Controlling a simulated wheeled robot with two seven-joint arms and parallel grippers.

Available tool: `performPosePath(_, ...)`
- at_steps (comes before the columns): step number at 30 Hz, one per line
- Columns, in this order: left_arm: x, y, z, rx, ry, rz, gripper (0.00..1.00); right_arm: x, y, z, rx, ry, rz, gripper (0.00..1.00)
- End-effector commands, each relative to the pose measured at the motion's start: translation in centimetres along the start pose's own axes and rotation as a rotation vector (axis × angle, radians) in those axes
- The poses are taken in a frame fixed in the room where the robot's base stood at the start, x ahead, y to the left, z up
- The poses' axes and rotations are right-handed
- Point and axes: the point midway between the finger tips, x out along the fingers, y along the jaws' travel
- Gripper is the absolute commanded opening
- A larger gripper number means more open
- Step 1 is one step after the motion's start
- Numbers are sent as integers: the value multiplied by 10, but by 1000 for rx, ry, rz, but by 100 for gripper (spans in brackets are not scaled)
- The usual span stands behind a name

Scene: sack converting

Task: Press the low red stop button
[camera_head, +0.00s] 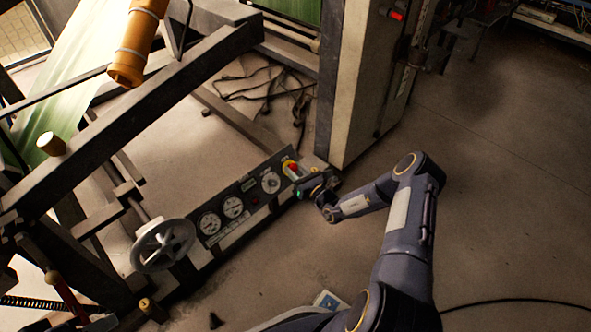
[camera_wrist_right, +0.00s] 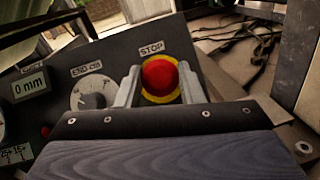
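The red stop button (camera_head: 293,167) sits on a yellow ring at the right end of the low dark control panel (camera_head: 243,199). In the right wrist view the red button (camera_wrist_right: 160,75) shows under a "STOP" label, framed between my two fingers. My right gripper (camera_head: 305,180) is at the panel's right end, close to the button. In the wrist view my right gripper (camera_wrist_right: 160,88) is open, with one finger on each side of the button. I cannot tell whether it touches the button. My left gripper is not in view.
Gauges (camera_head: 233,207) and a knob (camera_wrist_right: 93,92) are on the panel left of the button. A grey handwheel (camera_head: 163,244) stands at the panel's left end. A pale machine column (camera_head: 352,80) rises just behind my right gripper. Open floor lies to the right.

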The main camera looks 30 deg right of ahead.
Motion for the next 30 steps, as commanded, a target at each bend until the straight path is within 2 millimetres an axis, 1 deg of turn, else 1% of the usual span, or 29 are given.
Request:
performPosePath(1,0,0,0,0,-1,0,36,0,0,-1,0,3,0,40)
performPosePath(5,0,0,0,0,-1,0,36,0,0,-1,0,2,1,57)
performPosePath(14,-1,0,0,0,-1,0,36,-2,0,0,0,2,0,57)
performPosePath(17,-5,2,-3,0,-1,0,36,-12,-1,1,0,4,-1,57)
performPosePath(24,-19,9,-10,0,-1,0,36,-53,0,2,3,4,-2,57)
performPosePath(27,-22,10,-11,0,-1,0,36,-66,0,1,1,4,-1,57)
performPosePath(30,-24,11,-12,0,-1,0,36,-75,0,0,1,2,0,57)
